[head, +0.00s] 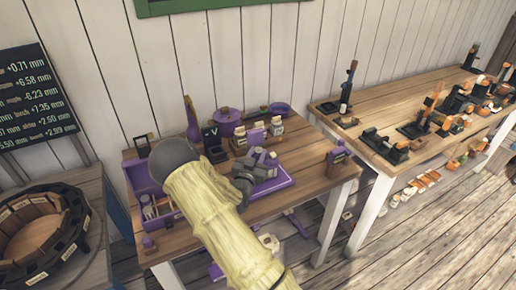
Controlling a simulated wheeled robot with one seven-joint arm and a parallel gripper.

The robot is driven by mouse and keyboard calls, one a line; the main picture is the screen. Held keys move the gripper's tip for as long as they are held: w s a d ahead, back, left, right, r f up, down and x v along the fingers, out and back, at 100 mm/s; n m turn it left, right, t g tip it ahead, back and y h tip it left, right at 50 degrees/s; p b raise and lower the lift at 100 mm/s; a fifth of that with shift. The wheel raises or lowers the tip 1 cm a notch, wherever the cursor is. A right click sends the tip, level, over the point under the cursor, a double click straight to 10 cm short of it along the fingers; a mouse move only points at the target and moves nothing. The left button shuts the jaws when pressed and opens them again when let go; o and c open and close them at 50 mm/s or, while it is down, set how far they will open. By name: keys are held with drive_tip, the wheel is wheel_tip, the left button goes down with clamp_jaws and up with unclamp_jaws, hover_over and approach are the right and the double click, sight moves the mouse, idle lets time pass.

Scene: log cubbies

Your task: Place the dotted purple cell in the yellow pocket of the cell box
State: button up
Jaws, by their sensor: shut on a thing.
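My dark grey gripper (246,183) is at the middle of the near wooden table, beside the pale log-like arm that partly hides it. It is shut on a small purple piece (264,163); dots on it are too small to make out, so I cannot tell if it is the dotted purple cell. A flat purple tray (283,182) lies under and right of the gripper. An open purple box (137,176) stands at the table's left, partly behind my arm, with small pale items inside. I cannot tell which is the cell box, and no yellow pocket can be made out.
Purple pots (228,122), a black card marked V (213,142) and pale blocks stand along the back. Another table (425,100) with orange and black items is further right. A round dark container (40,232) is at left.

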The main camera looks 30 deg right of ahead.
drive_tip(key=shift+d+r+n+y+p, duration=0.1)
drive_tip(key=shift+r+n+y+p, duration=0.2)
drive_tip(key=shift+p, duration=0.5)
drive_tip(key=shift+f, duration=0.8)
drive_tip(key=shift+f+b, duration=0.2)
drive_tip(key=shift+b, duration=0.2)
